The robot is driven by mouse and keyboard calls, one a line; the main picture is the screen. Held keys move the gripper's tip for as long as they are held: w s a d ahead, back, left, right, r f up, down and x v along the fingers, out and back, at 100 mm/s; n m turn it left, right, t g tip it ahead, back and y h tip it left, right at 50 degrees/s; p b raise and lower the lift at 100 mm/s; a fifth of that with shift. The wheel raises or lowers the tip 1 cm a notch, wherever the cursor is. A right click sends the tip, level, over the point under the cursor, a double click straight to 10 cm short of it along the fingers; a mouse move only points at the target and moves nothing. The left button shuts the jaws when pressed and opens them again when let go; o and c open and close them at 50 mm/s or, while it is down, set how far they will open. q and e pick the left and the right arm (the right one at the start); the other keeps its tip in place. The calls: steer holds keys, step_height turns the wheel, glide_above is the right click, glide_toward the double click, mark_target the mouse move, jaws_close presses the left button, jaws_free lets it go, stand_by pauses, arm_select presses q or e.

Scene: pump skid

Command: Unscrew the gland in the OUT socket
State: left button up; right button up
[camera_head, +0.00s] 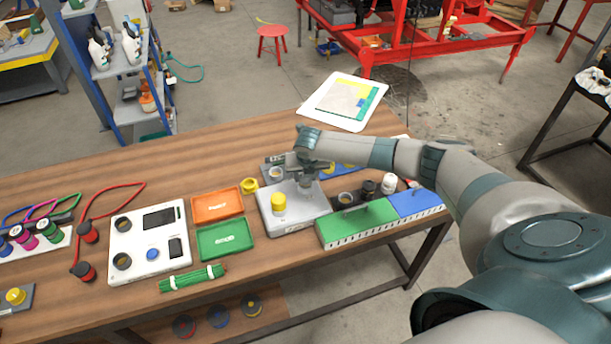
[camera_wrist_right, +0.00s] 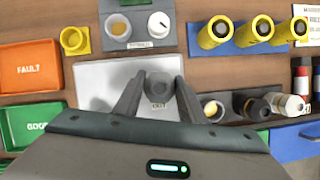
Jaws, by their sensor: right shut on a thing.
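The light grey box (camera_head: 295,222) stands on the wooden bench, and its pale top also shows in the wrist view (camera_wrist_right: 97,75). A grey round gland (camera_wrist_right: 160,87) stands at the box's OUT label (camera_wrist_right: 158,105). My right gripper (camera_head: 306,182) reaches down over the box's far right part. In the wrist view its two fingers (camera_wrist_right: 158,95) are closed on the grey gland from both sides. The gland's lower end and thread are not clearly visible. My left gripper is not in view.
An orange FAULT tray (camera_head: 216,206) and a green tray (camera_head: 226,239) lie left of the box. A green case (camera_head: 357,226) and a blue case (camera_head: 416,204) stand close on the right, beside several small bottles and cups.

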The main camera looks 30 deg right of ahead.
steer(key=shift+n, duration=0.4)
steer(key=shift+n+y, duration=0.4)
steer(key=shift+n, duration=0.2)
steer(key=shift+d+f+n+y+b, duration=0.15)
steer(key=shift+n+y+b, duration=0.15)
steer(key=shift+n+b, duration=0.45)
steer(key=shift+n+y, duration=0.3)
steer(key=shift+n, duration=0.65)
steer(key=o, duration=1.1)
